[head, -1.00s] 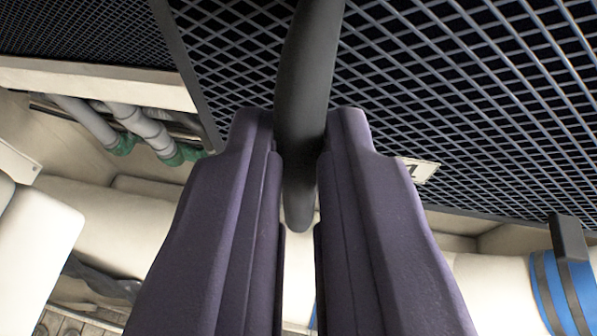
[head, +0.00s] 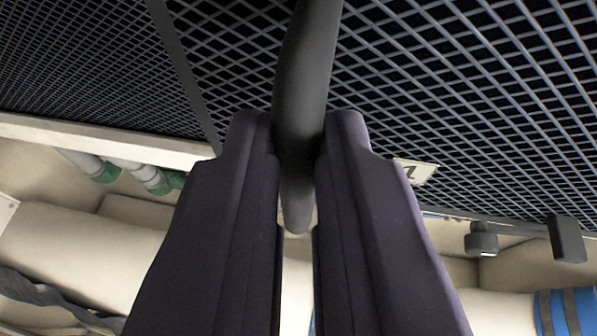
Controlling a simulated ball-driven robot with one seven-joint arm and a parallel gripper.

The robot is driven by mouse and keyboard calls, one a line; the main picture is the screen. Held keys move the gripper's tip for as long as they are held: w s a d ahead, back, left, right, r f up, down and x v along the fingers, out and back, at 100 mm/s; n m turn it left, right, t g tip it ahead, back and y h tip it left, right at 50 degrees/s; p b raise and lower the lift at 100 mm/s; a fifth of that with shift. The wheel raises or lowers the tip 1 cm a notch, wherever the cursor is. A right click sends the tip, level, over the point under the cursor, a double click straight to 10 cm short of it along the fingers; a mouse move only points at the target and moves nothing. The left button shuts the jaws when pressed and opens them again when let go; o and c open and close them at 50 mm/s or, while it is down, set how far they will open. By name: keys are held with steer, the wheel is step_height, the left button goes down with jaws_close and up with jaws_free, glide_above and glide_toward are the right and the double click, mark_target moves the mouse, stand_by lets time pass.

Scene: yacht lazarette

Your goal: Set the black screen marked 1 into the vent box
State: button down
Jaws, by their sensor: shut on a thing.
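My gripper (head: 297,140) is shut on a dark handle (head: 303,80) in the middle of the head view. The handle belongs to the black screen (head: 470,90), a large mesh panel that fills the upper right of the view, close to the camera. A small pale label marked 1 (head: 416,171) sits near the screen's lower edge, to the right of my fingers. A second dark mesh area (head: 80,70) fills the upper left, past a grey bar. I cannot make out the vent box for certain.
A pale ledge (head: 100,133) runs below the left mesh. Pipes with green ends (head: 150,178) show under it. A dark strap (head: 40,292) lies at lower left.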

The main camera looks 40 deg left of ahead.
mark_target(328, 53)
steer(key=shift+w+a+b, duration=0.1)
steer(key=shift+w+a, duration=0.35)
steer(key=shift+w, duration=0.3)
steer(key=shift+w+a+b, duration=0.15)
steer(key=shift+w+a, duration=0.35)
steer(key=shift+w, duration=0.3)
steer(key=shift+w+a+b, duration=0.1)
steer(key=shift+w+a, duration=0.35)
steer(key=shift+w, duration=0.3)
steer(key=shift+b, duration=0.8)
steer(key=shift+f+b, duration=2.6)
steer(key=shift+b, duration=0.4)
stand_by(1.5)
steer(key=c, duration=1.1)
jaws_free()
steer(key=shift+s, duration=0.1)
steer(key=shift+f, duration=0.1)
